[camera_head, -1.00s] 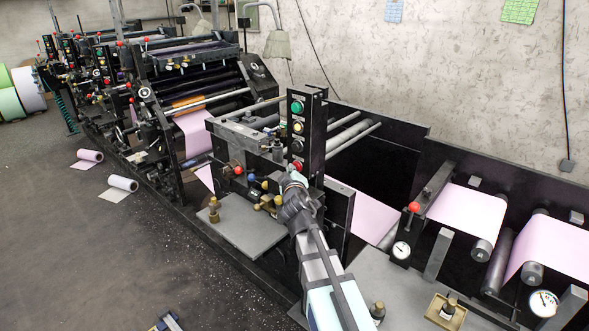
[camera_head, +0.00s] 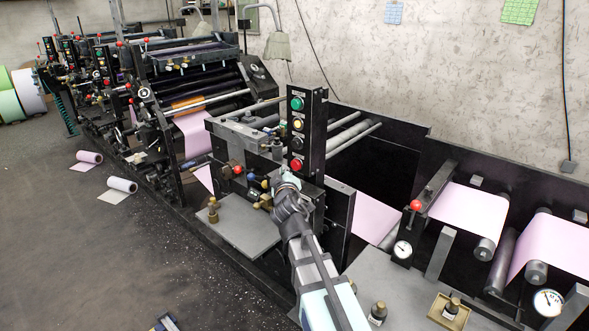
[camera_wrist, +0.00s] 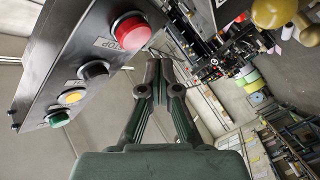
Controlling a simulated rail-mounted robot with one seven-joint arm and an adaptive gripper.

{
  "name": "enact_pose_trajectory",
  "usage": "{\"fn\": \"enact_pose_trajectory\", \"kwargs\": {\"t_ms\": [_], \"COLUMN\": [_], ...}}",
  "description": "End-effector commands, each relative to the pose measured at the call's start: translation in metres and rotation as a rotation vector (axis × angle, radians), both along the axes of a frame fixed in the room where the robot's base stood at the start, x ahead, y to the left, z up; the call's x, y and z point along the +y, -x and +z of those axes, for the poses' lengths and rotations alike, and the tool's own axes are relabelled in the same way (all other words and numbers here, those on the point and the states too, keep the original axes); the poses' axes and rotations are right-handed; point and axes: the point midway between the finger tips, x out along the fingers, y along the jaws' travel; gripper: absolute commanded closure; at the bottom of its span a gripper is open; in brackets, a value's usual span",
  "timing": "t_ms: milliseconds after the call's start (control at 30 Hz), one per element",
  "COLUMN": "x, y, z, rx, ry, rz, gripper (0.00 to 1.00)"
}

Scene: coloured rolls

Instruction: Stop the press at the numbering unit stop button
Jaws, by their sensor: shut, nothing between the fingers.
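The numbering unit's black button box (camera_head: 309,130) stands upright in the head view. It carries a green button (camera_head: 297,103), a yellow button (camera_head: 298,124), a black button (camera_head: 298,144) and, lowest, the red stop button (camera_head: 296,165). In the wrist view the red button (camera_wrist: 131,31) is large, beside a label ending in "OP". My gripper (camera_wrist: 160,63) is shut and empty, its tips just right of and below the red button in that view, apart from it in the picture. In the head view my gripper (camera_head: 285,181) is just below the red button; its tips are hard to make out.
A red ball lever (camera_head: 416,205) and a gauge (camera_head: 402,250) stand to the right.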

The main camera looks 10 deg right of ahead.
Motion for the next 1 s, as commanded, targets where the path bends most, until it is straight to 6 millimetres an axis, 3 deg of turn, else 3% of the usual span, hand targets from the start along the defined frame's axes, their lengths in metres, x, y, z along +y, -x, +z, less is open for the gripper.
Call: {"fn": "enact_pose_trajectory", "kwargs": {"t_ms": [400,1000], "x": [0.028,0.03], "y": [0.02,0.021], "z": [-0.002,-0.001], "rx": [-0.001,0.0], "ry": [0.0,0.0], "rz": [0.001,0.0], "gripper": [1.0,1.0]}}
